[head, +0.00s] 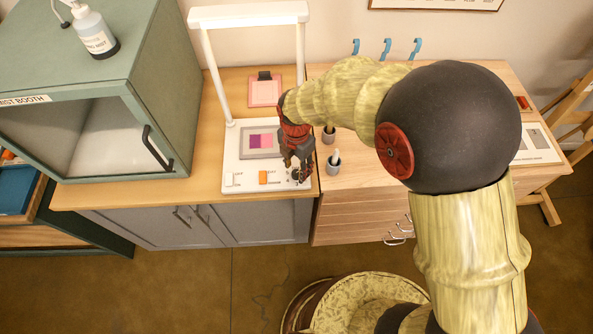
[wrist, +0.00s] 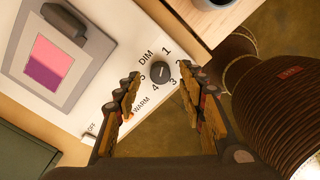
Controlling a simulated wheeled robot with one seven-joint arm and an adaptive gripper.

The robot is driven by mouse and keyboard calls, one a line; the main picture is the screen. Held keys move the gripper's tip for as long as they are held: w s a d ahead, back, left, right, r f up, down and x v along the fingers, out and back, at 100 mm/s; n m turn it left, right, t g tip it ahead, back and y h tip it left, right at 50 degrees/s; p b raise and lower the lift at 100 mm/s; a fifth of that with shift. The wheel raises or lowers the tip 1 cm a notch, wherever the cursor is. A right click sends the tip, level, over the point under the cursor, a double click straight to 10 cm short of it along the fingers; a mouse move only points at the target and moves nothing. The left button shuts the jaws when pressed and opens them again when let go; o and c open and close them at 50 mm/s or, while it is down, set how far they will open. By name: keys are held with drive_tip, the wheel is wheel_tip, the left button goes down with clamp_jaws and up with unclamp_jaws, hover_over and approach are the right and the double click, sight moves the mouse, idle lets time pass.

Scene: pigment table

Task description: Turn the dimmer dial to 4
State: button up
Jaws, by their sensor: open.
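The dimmer dial (wrist: 160,72) is a small dark round knob on the white panel of a light stand (head: 240,182). In the wrist view it has a pale pointer mark and printed numbers around it, with 1, 3, 4 and 5 legible beside "DIM". I cannot tell for sure which number the mark points at. My gripper (wrist: 158,71) is open, with one finger on each side of the dial in that view. Whether the fingers touch it or hover above it, I cannot tell. In the head view my gripper (head: 297,162) is over the panel's front right corner and partly covers the dial.
The panel also has an orange switch (head: 264,177) and a white switch (head: 233,179). A pink and purple sample (wrist: 47,63) lies on its grey plate. Small grey cups (head: 334,165) stand just right of the panel. A green booth (head: 165,95) is on the left.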

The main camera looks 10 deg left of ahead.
drive_tip(key=shift+f, duration=1.05)
drive_tip(key=shift+c, duration=1.2)
drive_tip(key=c, duration=0.7)
clamp_jaws()
